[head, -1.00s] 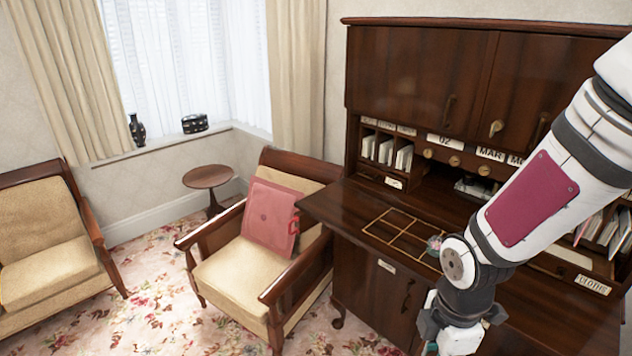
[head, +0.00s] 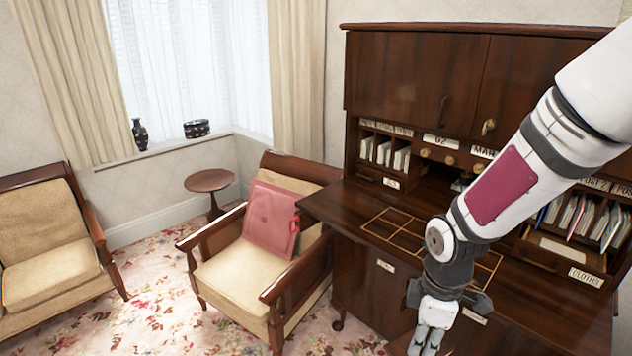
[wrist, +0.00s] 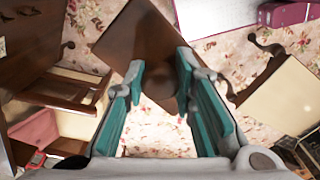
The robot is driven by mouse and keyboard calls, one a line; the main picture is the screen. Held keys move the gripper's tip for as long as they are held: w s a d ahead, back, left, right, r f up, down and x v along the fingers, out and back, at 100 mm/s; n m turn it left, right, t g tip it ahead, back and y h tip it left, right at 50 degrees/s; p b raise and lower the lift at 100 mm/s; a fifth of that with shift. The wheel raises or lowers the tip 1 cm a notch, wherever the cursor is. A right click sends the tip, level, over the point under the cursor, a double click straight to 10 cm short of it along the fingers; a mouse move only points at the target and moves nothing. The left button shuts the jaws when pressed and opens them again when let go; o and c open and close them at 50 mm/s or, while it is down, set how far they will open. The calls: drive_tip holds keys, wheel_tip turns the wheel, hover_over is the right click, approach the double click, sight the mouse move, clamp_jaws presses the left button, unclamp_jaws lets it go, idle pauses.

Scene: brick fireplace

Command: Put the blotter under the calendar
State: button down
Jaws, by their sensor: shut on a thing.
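My gripper (head: 428,345) points down in front of the desk, at the bottom edge of the head view. In the wrist view its teal-lined fingers (wrist: 160,85) are closed on a dark brown wooden piece with a rounded knob, seemingly the blotter (wrist: 130,42), with carpet beyond it. The calendar shows as white cards on the desk's upper part, "02" (head: 441,142) and "MAR" (head: 484,153), with round brass knobs below. My arm covers its right part. A dark open recess lies under the cards, partly hidden by my arm.
The dark desk top (head: 340,215) has a gold line grid and juts out beside my gripper. Pigeonholes (head: 385,152) with papers flank the calendar. Carpet (head: 150,320) lies open between the chairs.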

drive_tip(key=w+f+m+b, duration=0.2)
drive_tip(key=w+f+m, duration=0.2)
drive_tip(key=w+m, duration=0.3)
drive_tip(key=w+f+m+b, duration=0.3)
drive_tip(key=w+m, duration=0.4)
drive_tip(key=w, duration=1.1)
drive_tip(key=shift+w+a+f+m, duration=0.15)
drive_tip(key=shift+a+f+m, duration=0.2)
drive_tip(key=shift+f, duration=0.25)
